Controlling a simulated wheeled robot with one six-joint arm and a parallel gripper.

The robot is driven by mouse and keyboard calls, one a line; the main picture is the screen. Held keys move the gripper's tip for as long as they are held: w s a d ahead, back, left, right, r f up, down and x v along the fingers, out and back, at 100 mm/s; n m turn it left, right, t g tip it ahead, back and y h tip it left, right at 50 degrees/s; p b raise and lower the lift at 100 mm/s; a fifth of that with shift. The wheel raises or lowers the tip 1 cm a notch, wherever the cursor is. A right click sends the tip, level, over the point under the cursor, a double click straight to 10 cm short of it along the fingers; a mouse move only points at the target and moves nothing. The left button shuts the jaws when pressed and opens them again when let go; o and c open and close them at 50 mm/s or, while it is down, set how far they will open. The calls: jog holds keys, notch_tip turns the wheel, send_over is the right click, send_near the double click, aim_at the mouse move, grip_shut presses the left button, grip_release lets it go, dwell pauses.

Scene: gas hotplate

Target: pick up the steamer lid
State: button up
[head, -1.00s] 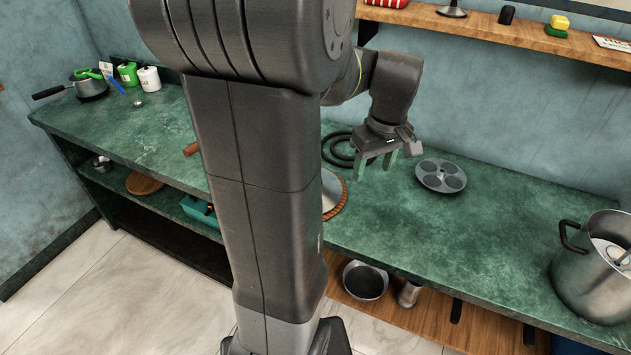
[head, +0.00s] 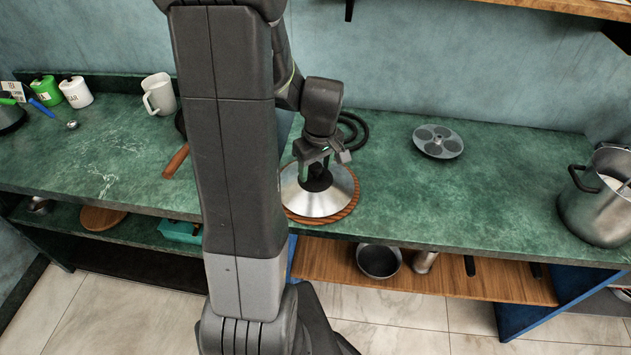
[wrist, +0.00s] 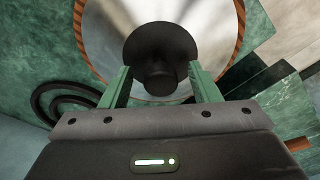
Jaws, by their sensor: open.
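The steamer lid (head: 314,202) is a shiny metal disc with a black knob (head: 317,178). It lies on a round brown mat (head: 345,207) on the green counter. My gripper (head: 314,166) is over the lid, fingers pointing down at the knob. In the wrist view the lid (wrist: 110,30) fills the top middle, and its knob (wrist: 160,55) shows between the two green fingers of my open gripper (wrist: 162,85). I cannot tell whether the fingers touch the knob.
A black coil (head: 350,130) lies behind the lid. A grey plate with round hollows (head: 438,141) is to the right, and a large steel pot (head: 600,205) stands at the far right. A wooden handle (head: 176,161) is at left.

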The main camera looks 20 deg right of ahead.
jog(key=shift+f, duration=0.35)
jog(key=shift+a, duration=0.1)
grip_shut()
